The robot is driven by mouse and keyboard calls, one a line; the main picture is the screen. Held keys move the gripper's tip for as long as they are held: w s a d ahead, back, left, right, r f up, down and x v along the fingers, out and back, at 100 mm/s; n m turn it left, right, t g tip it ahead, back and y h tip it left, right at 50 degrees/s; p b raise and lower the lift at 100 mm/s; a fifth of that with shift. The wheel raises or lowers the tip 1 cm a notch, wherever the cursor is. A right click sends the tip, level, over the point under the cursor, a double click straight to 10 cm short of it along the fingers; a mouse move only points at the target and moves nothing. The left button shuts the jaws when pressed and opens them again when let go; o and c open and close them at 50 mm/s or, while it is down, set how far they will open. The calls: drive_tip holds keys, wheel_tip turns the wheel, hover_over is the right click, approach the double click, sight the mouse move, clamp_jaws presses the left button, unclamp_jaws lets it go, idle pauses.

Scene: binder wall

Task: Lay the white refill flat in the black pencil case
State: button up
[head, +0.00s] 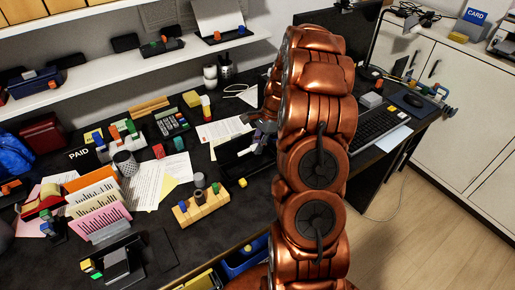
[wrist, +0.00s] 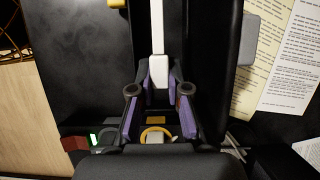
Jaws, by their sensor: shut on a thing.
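The white refill (wrist: 157,35) runs from the top of the wrist view down between my fingertips, a thin stick with a thicker white end. My gripper (wrist: 158,78) is shut on that thicker end. The black pencil case (wrist: 236,50) lies beneath and around the refill in the wrist view, its raised dark side to the right. In the head view the case (head: 232,160) shows open on the desk, left of my arm. My gripper (head: 262,136) is above its right end, partly hidden by my arm. I cannot tell whether the refill touches the case floor.
Printed papers (wrist: 290,60) lie right of the case in the wrist view. A wooden block with pegs (head: 202,207) stands in front of it in the head view. A keyboard (head: 378,130) lies beyond my arm. The left side of the desk is crowded.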

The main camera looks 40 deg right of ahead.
drive_tip(key=shift+r+p, duration=0.4)
drive_tip(key=shift+r, duration=1.05)
drive_tip(key=shift+f, duration=0.15)
drive_tip(key=shift+f+b, duration=0.85)
drive_tip(key=shift+f, duration=2.55)
drive_tip(key=o, duration=0.8)
drive_tip(key=v, duration=1.2)
